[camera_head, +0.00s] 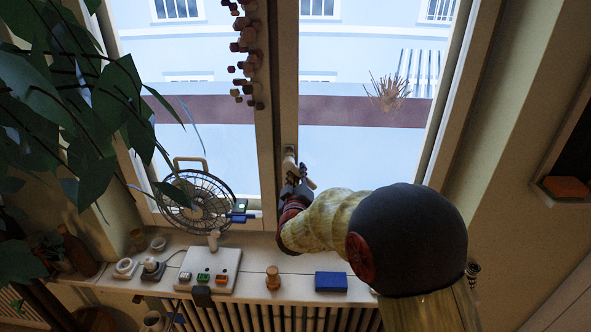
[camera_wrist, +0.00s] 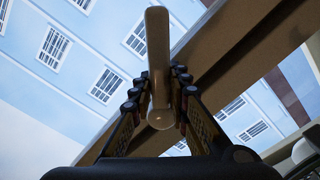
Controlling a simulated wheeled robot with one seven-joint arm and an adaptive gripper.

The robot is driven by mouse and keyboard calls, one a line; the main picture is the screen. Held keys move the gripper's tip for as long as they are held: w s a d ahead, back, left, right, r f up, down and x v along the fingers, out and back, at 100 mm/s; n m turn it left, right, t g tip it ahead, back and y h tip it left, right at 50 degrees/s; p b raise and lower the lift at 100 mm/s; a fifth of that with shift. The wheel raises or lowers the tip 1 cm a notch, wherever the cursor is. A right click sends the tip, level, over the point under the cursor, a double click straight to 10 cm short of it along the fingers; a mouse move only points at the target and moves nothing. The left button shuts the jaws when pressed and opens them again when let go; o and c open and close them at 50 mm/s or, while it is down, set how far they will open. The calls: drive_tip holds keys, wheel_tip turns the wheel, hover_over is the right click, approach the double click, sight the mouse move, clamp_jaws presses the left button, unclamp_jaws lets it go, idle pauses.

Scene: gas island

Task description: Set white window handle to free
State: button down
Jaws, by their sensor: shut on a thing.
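The white window handle (camera_wrist: 158,60) sits between my gripper's two fingers in the wrist view, looking beige in this light. Its long bar runs from the top of the picture down to a rounded end between the fingers. My gripper (camera_wrist: 160,100) is shut on the handle. In the head view, my gripper (camera_head: 297,184) is at the handle (camera_head: 290,156) on the middle window frame. My arm comes in from the lower right, and the gripper hides part of the handle.
A desk fan (camera_head: 195,200) stands on the sill at left. A white power strip (camera_head: 208,270), a small wooden piece (camera_head: 273,277) and a blue box (camera_head: 331,281) lie below my arm. A leafy plant (camera_head: 60,90) fills the left.

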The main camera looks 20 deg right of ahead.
drive_tip(key=n+p, duration=0.1)
drive_tip(key=r+n+p, duration=0.1)
drive_tip(key=n, duration=0.1)
drive_tip(key=d+n+p, duration=0.1)
drive_tip(key=shift+s+r+n, duration=0.2)
drive_tip(key=shift+r+n, duration=0.05)
drive_tip(key=shift+n, duration=0.05)
drive_tip(key=shift+d+r+n+p, duration=0.1)
drive_tip(key=shift+r+n+p, duration=0.25)
drive_tip(key=shift+n+p, duration=0.6)
drive_tip(key=shift+r+n+p, duration=0.35)
drive_tip(key=shift+n+p, duration=0.1)
drive_tip(key=shift+n, duration=0.9)
drive_tip(key=c, duration=1.8)
unclamp_jaws()
drive_tip(key=shift+o, duration=0.6)
drive_tip(key=shift+s, duration=0.1)
drive_tip(key=v, duration=1.1)
drive_tip(key=shift+s, duration=0.35)
